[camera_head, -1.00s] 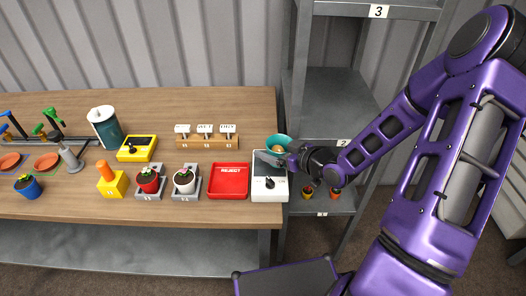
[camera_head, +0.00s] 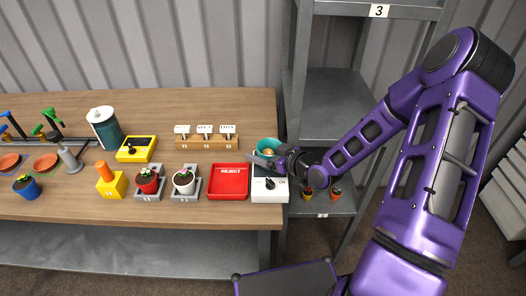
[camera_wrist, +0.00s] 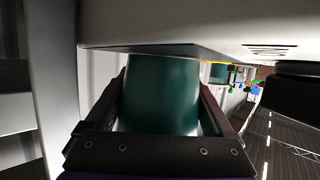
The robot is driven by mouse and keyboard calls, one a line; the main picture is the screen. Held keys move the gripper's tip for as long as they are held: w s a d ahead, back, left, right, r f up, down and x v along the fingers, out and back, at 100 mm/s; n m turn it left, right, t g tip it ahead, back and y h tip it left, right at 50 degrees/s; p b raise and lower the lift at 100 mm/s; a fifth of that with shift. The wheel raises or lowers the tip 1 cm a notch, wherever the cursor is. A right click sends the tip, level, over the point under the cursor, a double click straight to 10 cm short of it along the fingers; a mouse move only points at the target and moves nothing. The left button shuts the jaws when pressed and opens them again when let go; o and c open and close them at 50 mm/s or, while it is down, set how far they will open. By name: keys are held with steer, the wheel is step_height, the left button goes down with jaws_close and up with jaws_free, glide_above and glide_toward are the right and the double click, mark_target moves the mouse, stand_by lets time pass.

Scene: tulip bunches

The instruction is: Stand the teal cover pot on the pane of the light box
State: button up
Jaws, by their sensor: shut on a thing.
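The teal cover pot (camera_head: 267,144) is in my gripper (camera_head: 272,159), at the back of the light box, and looks roughly upright in the head view. In the wrist view the pot (camera_wrist: 160,95) fills the space between both fingers of my gripper (camera_wrist: 160,112). I cannot tell whether the pot touches the pane.
The red reject tray (camera_head: 228,181) sits just left of the light box. A wooden block with white tags (camera_head: 207,142) stands behind the tray.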

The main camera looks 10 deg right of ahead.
steer(key=shift+f, duration=0.1)
steer(key=o, duration=1.2)
steer(key=shift+o, duration=0.2)
steer(key=shift+r, duration=0.25)
steer(key=p+v, duration=0.1)
steer(key=v, duration=1.1)
steer(key=shift+f, duration=0.15)
